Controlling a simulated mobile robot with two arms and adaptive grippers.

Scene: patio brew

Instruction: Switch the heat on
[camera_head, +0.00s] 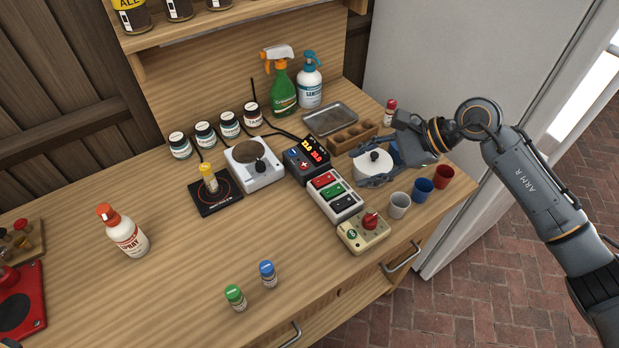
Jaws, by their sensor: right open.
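A white switch box (335,196) with red, green and black rocker switches stands mid-bench. Behind it is a dark controller (306,158) with lit yellow and red digits. In front is a beige box (365,232) with a red knob and a small green part. Which of these controls the heat is not readable, nor are the switch positions. My right gripper (366,168) is open, reaching in from the right at the white lidded pot (374,164), to the right of the switch box. Whether its fingers touch the pot is unclear. My left gripper is out of view.
Cups (399,205) stand right of the switch box. A white hotplate-like unit (254,165), a black pad (215,193) with a small vial, and labelled jars (205,134) are to the left. Spray bottles (283,92) stand behind. The front-left bench (150,300) is largely clear.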

